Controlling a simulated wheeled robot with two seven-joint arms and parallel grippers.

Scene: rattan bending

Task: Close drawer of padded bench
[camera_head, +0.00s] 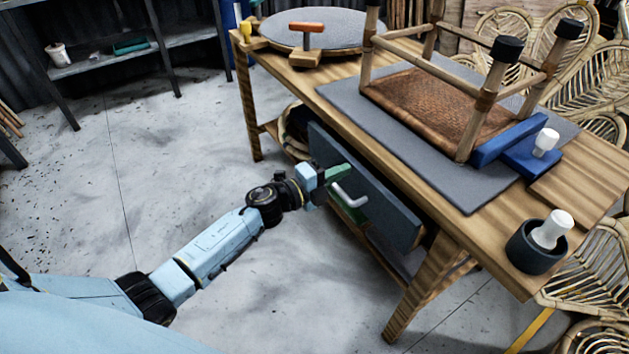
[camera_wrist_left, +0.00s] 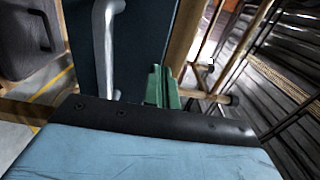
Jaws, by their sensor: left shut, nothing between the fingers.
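The padded bench (camera_head: 250,58) is a long wooden worktable with a grey pad on top. Its drawer front (camera_head: 392,203) is a dark blue-grey panel below the tabletop, and a light grey bar handle (camera_head: 350,197) stands out from it. My left gripper (camera_head: 338,176) has green fingers and is shut and empty, right at the panel beside the handle; I cannot tell if it touches. In the left wrist view, the shut fingers (camera_wrist_left: 162,86) point at the drawer front (camera_wrist_left: 140,45), with the handle (camera_wrist_left: 107,40) to their left. How far the drawer stands out is hard to judge. My right gripper is not in view.
An upturned stool frame (camera_head: 440,97) with a woven seat lies on the pad. A dark cup (camera_head: 536,247) with a white-topped tool stands at the near right corner. Rattan chairs (camera_head: 592,270) crowd the right. The floor (camera_head: 165,160) at left is open, before a shelf (camera_head: 135,55).

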